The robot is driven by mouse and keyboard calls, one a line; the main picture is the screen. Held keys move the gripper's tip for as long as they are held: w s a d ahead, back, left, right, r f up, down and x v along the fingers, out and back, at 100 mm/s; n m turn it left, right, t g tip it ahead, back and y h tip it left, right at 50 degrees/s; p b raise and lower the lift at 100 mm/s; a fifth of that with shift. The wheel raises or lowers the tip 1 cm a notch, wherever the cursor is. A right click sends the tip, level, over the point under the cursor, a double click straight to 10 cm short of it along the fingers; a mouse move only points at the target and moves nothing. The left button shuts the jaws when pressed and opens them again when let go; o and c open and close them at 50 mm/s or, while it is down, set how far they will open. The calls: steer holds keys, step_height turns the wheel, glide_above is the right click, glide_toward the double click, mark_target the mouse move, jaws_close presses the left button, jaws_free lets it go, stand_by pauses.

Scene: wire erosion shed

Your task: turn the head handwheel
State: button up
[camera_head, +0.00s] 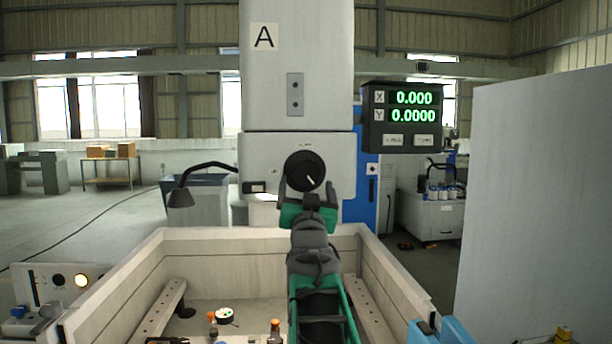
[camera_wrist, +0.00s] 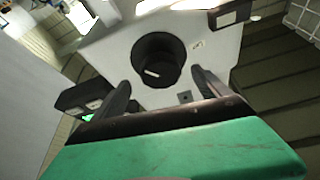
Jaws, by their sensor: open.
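The head handwheel (camera_head: 305,170) is a round black knob with a white mark on the front of the pale machine head. In the head view its mark points to the lower right. My gripper (camera_head: 309,188) is just below and in front of it, with a finger near each side of the knob's lower part. In the wrist view the handwheel (camera_wrist: 157,60) lies ahead, above and between my two open fingers (camera_wrist: 160,88). Nothing is between the fingers, and I cannot tell whether either touches the knob.
A pale open tank (camera_head: 140,270) with rails inside lies below my arm. A black lamp (camera_head: 182,196) is left of the head. A tall grey panel (camera_head: 540,200) stands at far right.

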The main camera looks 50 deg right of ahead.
mark_target(306, 178)
steer(key=p+x, duration=0.2)
steer(key=x, duration=0.3)
steer(key=shift+w+d, duration=0.25)
steer(key=c, duration=1.4)
